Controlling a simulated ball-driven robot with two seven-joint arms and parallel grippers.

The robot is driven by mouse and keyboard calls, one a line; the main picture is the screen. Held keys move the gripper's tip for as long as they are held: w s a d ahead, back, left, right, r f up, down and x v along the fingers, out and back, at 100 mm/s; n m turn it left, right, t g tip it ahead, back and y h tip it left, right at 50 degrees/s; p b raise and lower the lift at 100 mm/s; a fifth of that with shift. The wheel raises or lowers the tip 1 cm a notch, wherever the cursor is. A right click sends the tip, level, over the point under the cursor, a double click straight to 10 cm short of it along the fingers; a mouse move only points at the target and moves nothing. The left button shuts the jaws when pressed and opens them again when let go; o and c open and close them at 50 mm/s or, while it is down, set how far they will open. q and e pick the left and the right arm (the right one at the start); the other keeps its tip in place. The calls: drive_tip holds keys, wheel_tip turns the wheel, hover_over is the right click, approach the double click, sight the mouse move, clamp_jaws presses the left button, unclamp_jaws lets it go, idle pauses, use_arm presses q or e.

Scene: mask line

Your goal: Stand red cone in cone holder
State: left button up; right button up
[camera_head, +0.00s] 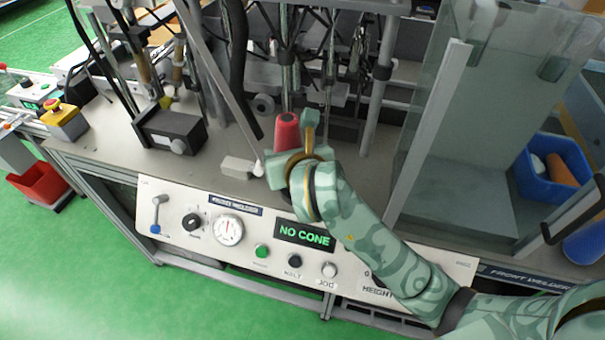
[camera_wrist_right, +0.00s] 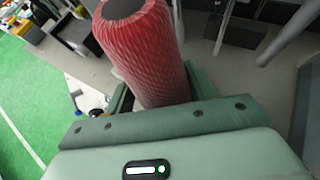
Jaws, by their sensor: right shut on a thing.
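The red cone (camera_head: 287,134) stands roughly upright in my right gripper (camera_head: 290,160), above the machine's table near the front edge. In the right wrist view the red cone (camera_wrist_right: 145,55) is large, with a ribbed surface and a dark top opening. The right gripper's fingers (camera_wrist_right: 158,85) lie on either side of it and are shut on it. The lower end of the cone is hidden by the gripper. The cone holder is not clearly visible; it may be hidden behind the gripper and arm. My left gripper is not in view.
A control panel (camera_head: 200,205) with a display (camera_head: 304,234) reading "NO CONE" fronts the table. Rods and a dark box (camera_head: 171,134) stand around the cone. A clear guard (camera_head: 465,130) rises at right, with a blue bin (camera_head: 540,184) beyond. A small grey block (camera_head: 238,168) lies left.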

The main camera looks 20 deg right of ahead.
drive_tip(key=d+f, duration=0.1)
drive_tip(key=w+d+f+b, duration=0.1)
drive_tip(key=f, duration=0.1)
drive_tip(key=w+d+f+b, duration=0.1)
drive_tip(key=f, duration=0.1)
drive_tip(key=shift+w+d+f, duration=0.1)
drive_tip(key=shift+f, duration=0.05)
wheel_tip(320, 180, down, 4)
drive_tip(key=shift+w+d+r+b, duration=0.1)
drive_tip(key=shift+r+b, duration=0.15)
drive_tip(key=shift+b, duration=0.45)
drive_tip(key=shift+r, duration=0.2)
drive_tip(key=o, duration=1.1)
drive_tip(key=shift+f, duration=0.15)
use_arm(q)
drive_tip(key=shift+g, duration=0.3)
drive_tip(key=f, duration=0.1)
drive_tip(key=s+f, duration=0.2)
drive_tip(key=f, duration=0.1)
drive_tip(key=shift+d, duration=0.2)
